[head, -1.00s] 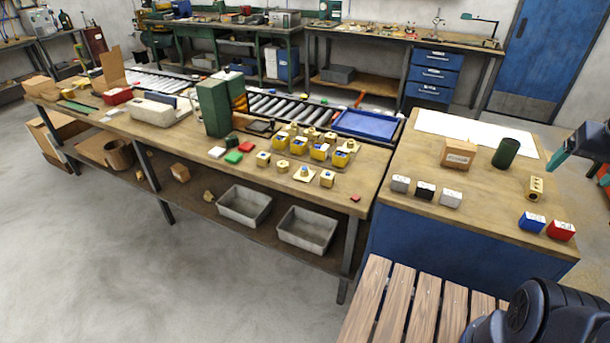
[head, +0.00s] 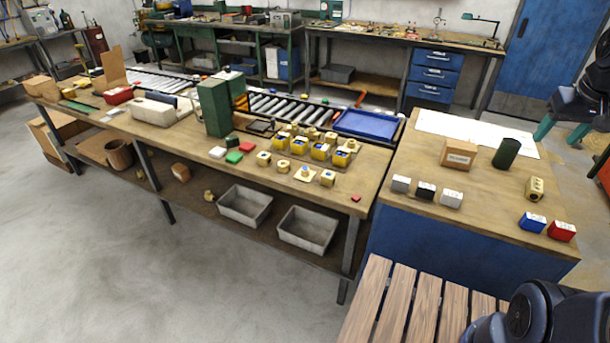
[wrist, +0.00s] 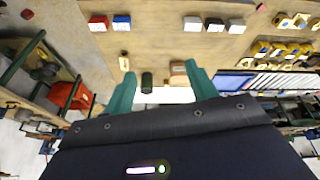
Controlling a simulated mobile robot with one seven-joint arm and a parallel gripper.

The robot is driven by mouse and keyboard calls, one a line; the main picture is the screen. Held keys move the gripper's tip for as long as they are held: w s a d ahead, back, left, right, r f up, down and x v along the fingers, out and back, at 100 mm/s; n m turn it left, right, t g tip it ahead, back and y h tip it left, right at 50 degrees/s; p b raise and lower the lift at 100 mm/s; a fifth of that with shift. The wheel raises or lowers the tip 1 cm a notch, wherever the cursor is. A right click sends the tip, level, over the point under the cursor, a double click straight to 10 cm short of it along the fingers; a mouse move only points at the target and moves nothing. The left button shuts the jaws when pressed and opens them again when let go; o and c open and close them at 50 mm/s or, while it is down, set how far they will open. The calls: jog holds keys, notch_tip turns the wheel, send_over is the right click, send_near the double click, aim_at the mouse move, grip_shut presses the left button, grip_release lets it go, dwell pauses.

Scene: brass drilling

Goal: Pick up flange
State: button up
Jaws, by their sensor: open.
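The brass piece with a flat square base and a short raised boss (head: 304,173) looks most like a flange; it lies near the front edge of the long wooden table. Brass blocks stand on both sides of it, and several yellow bins of brass parts (head: 320,151) are behind it. My gripper (head: 561,131) is at the right, beyond the right-hand bench and far from that piece. Its teal fingers are apart and empty. In the wrist view my gripper (wrist: 160,74) is open, with brass parts at the top right too small to tell apart.
The right-hand bench (head: 410,190) holds a cardboard box (head: 458,154), a dark green cylinder (head: 506,153), a brass block (head: 535,188) and several small coloured cubes. A blue tray (head: 368,123) lies behind the brass parts. A slatted wooden surface (head: 400,310) is in front.

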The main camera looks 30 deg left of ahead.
jog(key=w+a+n+g, duration=0.1)
jog(key=w+a+n, duration=0.4)
jog(key=w+a, duration=0.85)
jog(key=w+a+f+n+g, duration=0.1)
jog(key=w+a+f+n, duration=0.15)
jog(key=a, duration=0.65)
jog(key=w+a+f+n, duration=0.2)
jog(key=w+a+f, duration=0.15)
jog(key=a, duration=0.55)
jog(key=n+g, duration=0.2)
jog(key=n, duration=0.7)
send_over(305, 168)
notch_tip(305, 168, down, 24)
jog(key=shift+s+d+f, duration=0.1)
jog(key=shift+f, duration=5.35)
grip_shut()
